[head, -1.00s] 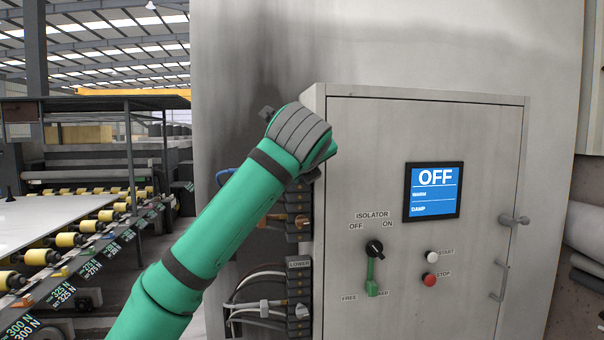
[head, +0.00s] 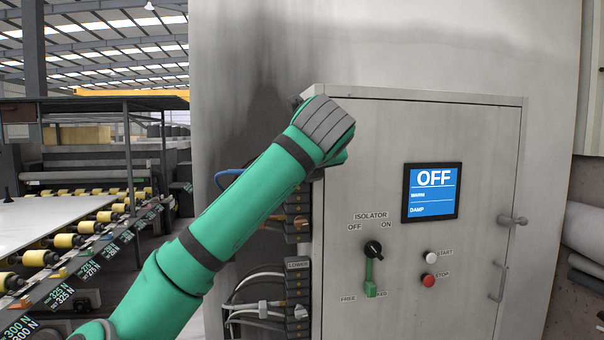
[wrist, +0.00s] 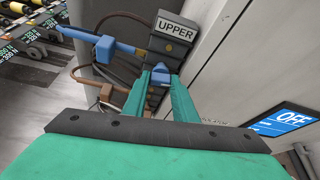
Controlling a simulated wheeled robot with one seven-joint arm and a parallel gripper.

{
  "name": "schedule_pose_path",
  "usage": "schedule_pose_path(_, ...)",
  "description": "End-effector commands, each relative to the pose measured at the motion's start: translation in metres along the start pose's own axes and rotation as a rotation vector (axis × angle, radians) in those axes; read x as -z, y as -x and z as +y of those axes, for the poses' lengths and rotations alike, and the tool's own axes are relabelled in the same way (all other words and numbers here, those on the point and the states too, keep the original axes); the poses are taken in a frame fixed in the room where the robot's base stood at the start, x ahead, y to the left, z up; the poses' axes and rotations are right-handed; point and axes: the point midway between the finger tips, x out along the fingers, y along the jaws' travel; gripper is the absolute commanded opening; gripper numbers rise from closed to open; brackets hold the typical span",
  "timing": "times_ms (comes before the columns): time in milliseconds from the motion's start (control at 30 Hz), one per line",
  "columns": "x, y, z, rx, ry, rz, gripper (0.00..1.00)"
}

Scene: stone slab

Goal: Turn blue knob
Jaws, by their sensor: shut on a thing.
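The blue knob (wrist: 159,78) shows in the wrist view between the two green fingers of my gripper (wrist: 161,88), just below the block labelled UPPER (wrist: 175,30). My gripper is shut on it, with a finger on each side; the fingers hide part of it. In the head view my wrist hides the gripper and the knob at the cabinet's left edge.
The grey cabinet (head: 440,130) has a screen (head: 433,192) reading OFF, an isolator switch (head: 373,249), and START (head: 431,257) and STOP (head: 428,280) buttons. A roller conveyor (head: 65,242) stands at left.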

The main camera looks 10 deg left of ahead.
Motion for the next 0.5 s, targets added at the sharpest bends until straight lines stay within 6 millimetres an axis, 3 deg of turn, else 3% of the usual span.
schedule_pose_path(133, 0.0009, -0.0009, 0.0011, -0.002, 0.002, 0.003, 0.03)
schedule_pose_path(167, 0.0009, -0.0009, 0.0011, -0.002, 0.002, 0.003, 0.28)
schedule_pose_path(233, 0.0009, -0.0009, 0.0011, -0.002, 0.002, 0.003, 0.44)
schedule_pose_path(500, 0.0004, -0.0002, 0.0004, 0.000, 0.002, 0.001, 0.44)
